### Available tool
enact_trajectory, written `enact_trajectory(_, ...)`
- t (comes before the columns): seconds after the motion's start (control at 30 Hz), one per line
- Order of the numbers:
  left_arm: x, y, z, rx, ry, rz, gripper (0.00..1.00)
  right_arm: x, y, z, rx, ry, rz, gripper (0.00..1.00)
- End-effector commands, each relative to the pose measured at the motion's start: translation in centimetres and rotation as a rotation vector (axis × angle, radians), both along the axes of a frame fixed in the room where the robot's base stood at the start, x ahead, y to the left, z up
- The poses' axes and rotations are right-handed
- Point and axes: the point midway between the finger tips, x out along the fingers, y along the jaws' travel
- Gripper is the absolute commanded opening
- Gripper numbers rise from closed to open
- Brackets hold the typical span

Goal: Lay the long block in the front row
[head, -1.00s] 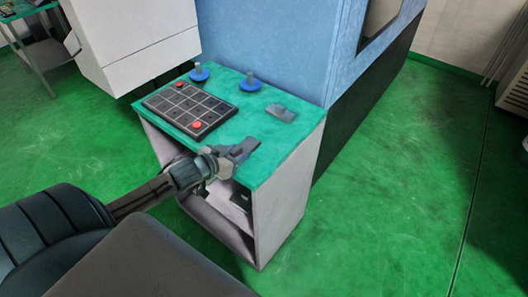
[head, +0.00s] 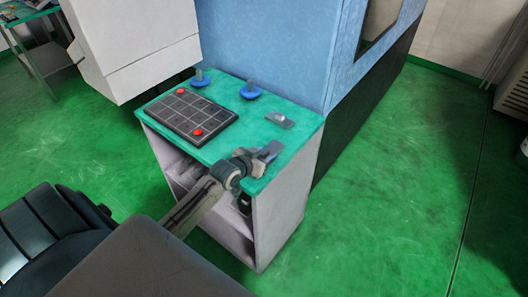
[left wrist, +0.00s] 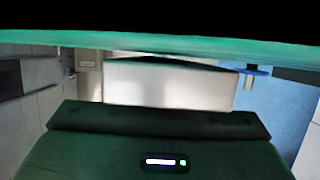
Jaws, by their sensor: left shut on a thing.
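My left gripper (head: 266,152) is at the front right edge of the green cabinet top, with its arm coming from the lower left. It is shut on a grey piece, apparently the long block (head: 271,147); its outline is hard to tell from the fingers. In the left wrist view a dark bar (left wrist: 160,121) lies across the view; I cannot tell whether it is block or jaw. The black gridded tray (head: 228,117) lies left of the gripper, apart from it, with a red piece (head: 182,91) at the back and another red piece (head: 198,132) at the front.
Two blue-based pegs, a left one (head: 199,79) and a right one (head: 250,92), stand behind the tray. A small grey fixture (head: 281,122) lies at the right of the green top (head: 219,151). A blue machine wall (head: 270,45) rises behind. Open green floor lies right.

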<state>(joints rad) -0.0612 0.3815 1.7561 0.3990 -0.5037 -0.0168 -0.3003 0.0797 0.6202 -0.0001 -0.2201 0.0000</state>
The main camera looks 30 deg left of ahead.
Motion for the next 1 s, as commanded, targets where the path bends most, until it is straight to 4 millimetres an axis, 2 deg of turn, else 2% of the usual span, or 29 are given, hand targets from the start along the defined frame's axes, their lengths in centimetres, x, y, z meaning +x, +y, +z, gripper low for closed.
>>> enact_trajectory(0.37, 0.0, 0.0, -0.4, 0.0, -0.003, 0.0, 0.07, 0.0, 0.0, -0.3, 0.0, 0.0, 0.0, 0.36)
enact_trajectory(0.4, 0.0, 0.0, -0.5, 0.0, -0.001, 0.0, 0.49, 0.0, 0.0, -0.2, 0.0, 0.0, 0.0, 0.36)
enact_trajectory(0.5, 0.0, 0.0, -0.4, 0.0, 0.0, 0.0, 0.65, 0.0, 0.0, -0.2, 0.0, 0.0, 0.0, 0.36)
enact_trajectory(0.77, -0.1, 0.0, -0.5, 0.0, 0.0, 0.0, 0.65, 0.0, 0.0, -0.2, 0.0, 0.0, 0.0, 0.36)
enact_trajectory(0.9, 0.0, 0.0, -0.9, 0.001, -0.001, 0.0, 0.65, 0.0, 0.0, -1.1, 0.0, 0.0, 0.0, 0.36)
enact_trajectory(1.0, -1.6, 0.2, -0.1, 0.006, 0.0, -0.003, 0.65, 0.0, 0.0, -1.2, 0.0, 0.0, 0.0, 0.36)
